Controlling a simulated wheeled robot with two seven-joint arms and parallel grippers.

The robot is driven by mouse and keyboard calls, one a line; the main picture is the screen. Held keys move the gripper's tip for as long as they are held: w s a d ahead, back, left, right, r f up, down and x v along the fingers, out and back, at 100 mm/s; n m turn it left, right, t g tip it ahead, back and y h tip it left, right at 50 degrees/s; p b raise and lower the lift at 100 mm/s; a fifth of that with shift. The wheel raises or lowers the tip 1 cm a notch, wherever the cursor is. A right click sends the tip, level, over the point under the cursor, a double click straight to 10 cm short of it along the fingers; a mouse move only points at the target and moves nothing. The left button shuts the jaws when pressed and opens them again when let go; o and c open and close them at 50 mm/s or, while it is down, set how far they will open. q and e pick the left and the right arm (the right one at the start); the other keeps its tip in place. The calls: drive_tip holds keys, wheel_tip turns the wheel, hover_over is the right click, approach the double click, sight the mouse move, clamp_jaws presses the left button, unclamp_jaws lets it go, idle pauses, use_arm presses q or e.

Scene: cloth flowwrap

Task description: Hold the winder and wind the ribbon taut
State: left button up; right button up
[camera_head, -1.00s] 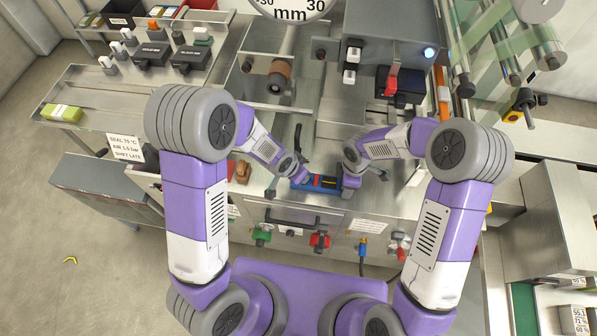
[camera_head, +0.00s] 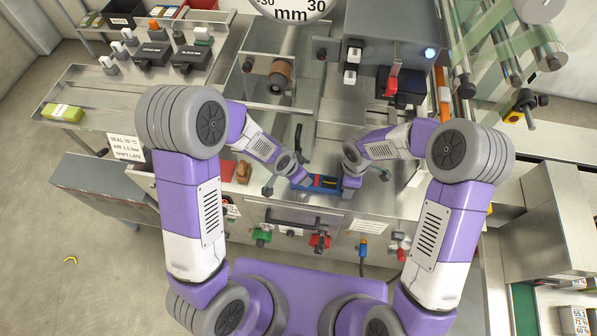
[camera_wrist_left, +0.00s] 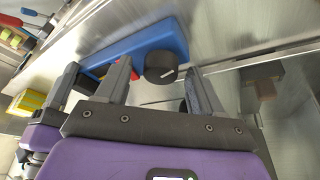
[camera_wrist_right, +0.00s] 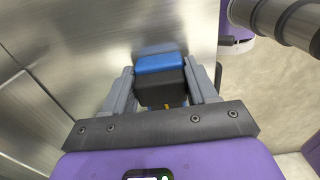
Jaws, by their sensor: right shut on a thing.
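The winder (camera_head: 328,182) is a blue body with red and yellow parts, lying at the front of the steel bench. In the left wrist view it shows as a long blue block (camera_wrist_left: 150,42) with a black round knob (camera_wrist_left: 160,68) on its near side. My left gripper (camera_wrist_left: 158,85) is open, its fingers on either side of the knob with gaps. My right gripper (camera_wrist_right: 163,88) is shut on the winder's blue and black end (camera_wrist_right: 160,80). In the head view my arms partly hide the winder, and I cannot make out the ribbon clearly.
A brown wooden piece (camera_head: 243,170) lies left of the winder. A machine (camera_head: 385,45) with a red handle stands behind it. The bench front carries a green knob (camera_head: 262,237) and a red knob (camera_head: 320,241). The bench between winder and machine looks mostly clear.

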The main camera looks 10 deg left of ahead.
use_arm(q)
drive_tip(key=shift+r, duration=0.1)
drive_tip(key=v, duration=1.2)
idle(0.8)
use_arm(e)
drive_tip(key=o, duration=1.3)
drive_tip(key=shift+r, duration=0.1)
wheel_tip(320, 180, up, 12)
drive_tip(key=shift+f, duration=0.1)
